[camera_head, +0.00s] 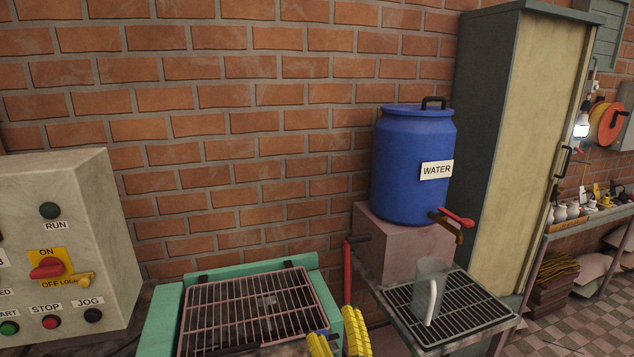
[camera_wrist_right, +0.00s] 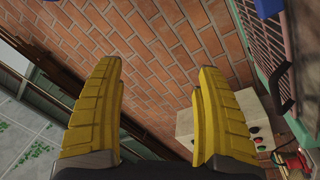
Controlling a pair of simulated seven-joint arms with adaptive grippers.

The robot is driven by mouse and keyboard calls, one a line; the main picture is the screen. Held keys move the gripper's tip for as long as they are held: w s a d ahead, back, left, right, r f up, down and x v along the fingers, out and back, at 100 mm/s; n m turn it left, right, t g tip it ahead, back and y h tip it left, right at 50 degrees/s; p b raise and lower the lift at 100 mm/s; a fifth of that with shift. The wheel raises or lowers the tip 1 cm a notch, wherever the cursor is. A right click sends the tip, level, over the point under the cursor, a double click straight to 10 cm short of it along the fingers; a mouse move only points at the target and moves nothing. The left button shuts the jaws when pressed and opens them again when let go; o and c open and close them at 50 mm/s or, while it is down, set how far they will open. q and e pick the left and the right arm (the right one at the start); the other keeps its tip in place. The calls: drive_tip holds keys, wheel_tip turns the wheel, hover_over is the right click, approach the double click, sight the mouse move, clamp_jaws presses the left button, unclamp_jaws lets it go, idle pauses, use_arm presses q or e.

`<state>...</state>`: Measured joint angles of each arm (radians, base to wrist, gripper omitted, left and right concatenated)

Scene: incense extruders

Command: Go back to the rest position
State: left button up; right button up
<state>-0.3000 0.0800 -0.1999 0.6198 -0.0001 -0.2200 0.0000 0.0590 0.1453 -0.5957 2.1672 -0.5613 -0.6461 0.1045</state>
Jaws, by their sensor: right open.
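My right gripper (camera_head: 338,335) shows as two yellow ribbed fingertips at the bottom edge of the head view, in front of the green-framed machine's grate. In the right wrist view the same gripper (camera_wrist_right: 152,110) has its two yellow fingers wide apart, with nothing between them but the brick wall behind. My left gripper is in neither view. A clear jug (camera_head: 431,290) with a white handle stands upright on the black drip grate (camera_head: 470,305) below the water barrel's tap. It is to the right of my right gripper and apart from it.
A blue water barrel (camera_head: 405,165) with a red-handled tap (camera_head: 455,222) stands on a pinkish block. The green-framed hopper (camera_head: 165,320) has a metal grate. A control box (camera_head: 75,235) stands at left, a tall cabinet (camera_head: 525,140) at right. A brick wall closes the back.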

drive_tip(key=s+d+f+m+g+h, duration=0.2)
drive_tip(key=s+d+f+g+h, duration=0.2)
drive_tip(key=s+d+f, duration=0.55)
drive_tip(key=s+d+f+m+g+h, duration=0.3)
drive_tip(key=s+d+f+g+h, duration=0.3)
drive_tip(key=d+f, duration=0.55)
drive_tip(key=s+d+f+g, duration=0.2)
drive_tip(key=s+d, duration=0.5)
drive_tip(key=s, duration=0.5)
drive_tip(key=s+a+f+g+y, duration=0.1)
drive_tip(key=a+f+g+y, duration=0.15)
drive_tip(key=f, duration=1.25)
drive_tip(key=a+f+g+y, duration=0.1)
drive_tip(key=a+f, duration=0.2)
drive_tip(key=f, duration=1.2)
drive_tip(key=s+f+m+g+y, duration=0.1)
drive_tip(key=s+f+m+g, duration=0.1)
drive_tip(key=s+f, duration=2)
drive_tip(key=shift+s+a+m, duration=0.2)
drive_tip(key=shift+s+m, duration=0.15)
drive_tip(key=shift+m, duration=0.35)
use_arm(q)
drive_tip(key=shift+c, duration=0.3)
use_arm(e)
drive_tip(key=shift+g, duration=0.25)
